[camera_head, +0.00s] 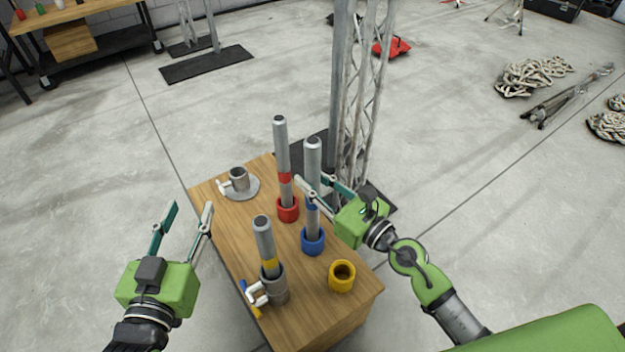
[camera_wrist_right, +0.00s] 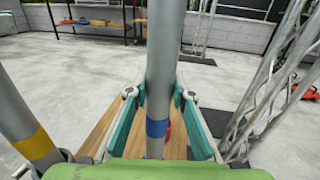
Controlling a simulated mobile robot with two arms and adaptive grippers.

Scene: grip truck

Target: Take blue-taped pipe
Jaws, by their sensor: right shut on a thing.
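The blue-taped pipe (camera_head: 313,160) stands upright in a blue ring holder (camera_head: 312,242) on the wooden table. My right gripper (camera_head: 322,186) is around this pipe from the right, shut on it. In the right wrist view the pipe (camera_wrist_right: 165,60) runs between the two teal fingers (camera_wrist_right: 158,108), with the blue tape band (camera_wrist_right: 157,128) just below them. In the head view the fingers partly hide the tape. My left gripper (camera_head: 188,212) is open and empty, off the table's left side.
A red-taped pipe (camera_head: 282,150) stands in a red holder. A yellow-taped pipe (camera_head: 264,240) stands in a grey clamp holder (camera_head: 275,290). An empty yellow holder (camera_head: 342,277) and a grey holder (camera_head: 239,181) also sit on the table (camera_head: 235,235). A metal truss (camera_head: 360,90) rises behind.

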